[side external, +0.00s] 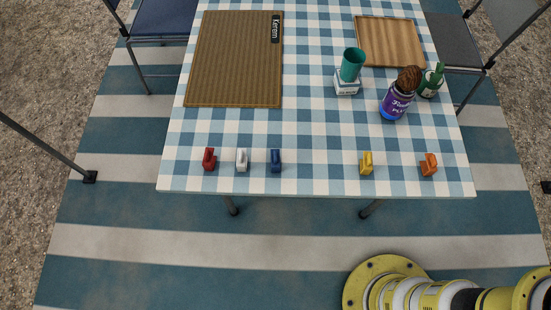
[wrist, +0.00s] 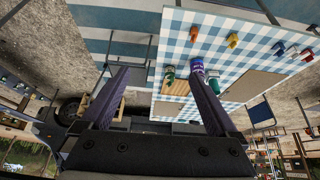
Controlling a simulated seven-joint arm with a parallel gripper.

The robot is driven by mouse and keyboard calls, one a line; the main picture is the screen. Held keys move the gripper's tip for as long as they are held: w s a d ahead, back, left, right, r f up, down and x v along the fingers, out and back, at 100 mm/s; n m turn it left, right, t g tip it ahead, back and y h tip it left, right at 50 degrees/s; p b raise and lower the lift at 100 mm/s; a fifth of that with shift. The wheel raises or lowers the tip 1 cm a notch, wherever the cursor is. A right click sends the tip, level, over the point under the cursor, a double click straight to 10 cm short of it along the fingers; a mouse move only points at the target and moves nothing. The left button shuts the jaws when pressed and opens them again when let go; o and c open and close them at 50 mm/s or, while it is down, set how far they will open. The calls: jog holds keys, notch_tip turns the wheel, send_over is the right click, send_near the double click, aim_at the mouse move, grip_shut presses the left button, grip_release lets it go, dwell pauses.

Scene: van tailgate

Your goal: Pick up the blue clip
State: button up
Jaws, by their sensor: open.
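The blue clip (side external: 276,160) stands near the front edge of the checked table, right of the white clip (side external: 242,160). It also shows small in the wrist view at the upper right (wrist: 279,47). My gripper (wrist: 160,74) is open and empty in the wrist view, well away from the clip. It is out of the side external view.
A red clip (side external: 209,159), a yellow clip (side external: 366,163) and an orange clip (side external: 428,165) stand in the same row. Behind are a brown mat (side external: 235,60), wooden tray (side external: 390,42), teal cup (side external: 352,64), purple jar (side external: 396,102) and green bottle (side external: 431,82).

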jog(key=w+a+r+n+t+y, duration=0.1)
jog(key=w+a+r+n, duration=0.25)
jog(key=w, duration=0.35)
jog(key=w+a+r+n+y, duration=0.2)
jog(key=w+a+r+n, duration=0.15)
jog(key=w+r, duration=0.2)
jog(key=w+a+f+n+g+y, duration=0.1)
jog(key=w+a+f+n, duration=0.15)
jog(key=w+a, duration=0.4)
jog(key=w+a+f+n+y, duration=0.1)
jog(key=w+a+n, duration=0.35)
jog(key=a, duration=0.25)
jog(key=n+g, duration=0.4)
jog(key=g, duration=0.2)
send_over(276, 154)
jog(key=d, duration=0.3)
notch_tip(276, 154, down, 32)
jog(key=shift+a+x, duration=0.2)
jog(key=shift+x, duration=3)
jog(key=shift+r, duration=0.1)
